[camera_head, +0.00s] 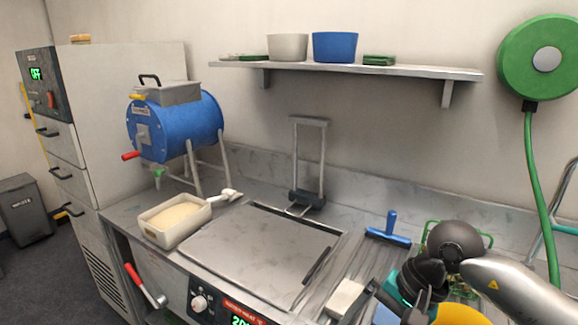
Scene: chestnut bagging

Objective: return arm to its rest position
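My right arm comes in from the lower right, over the right end of the counter. Its dark gripper (398,308) points down to the lower left, near the bottom edge of the head view. The fingertips are partly cut off and blend with dark parts, so I cannot tell whether they are open or shut. A white block (345,298) lies just left of the gripper. My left arm and gripper are not in view.
A flat griddle plate (255,250) fills the counter's middle and is clear. A cream tub (175,220) and blue drum (175,125) stand left. A blue-handled scraper (389,230), green wire rack (483,236) and yellow bowl (459,314) are close to my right arm.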

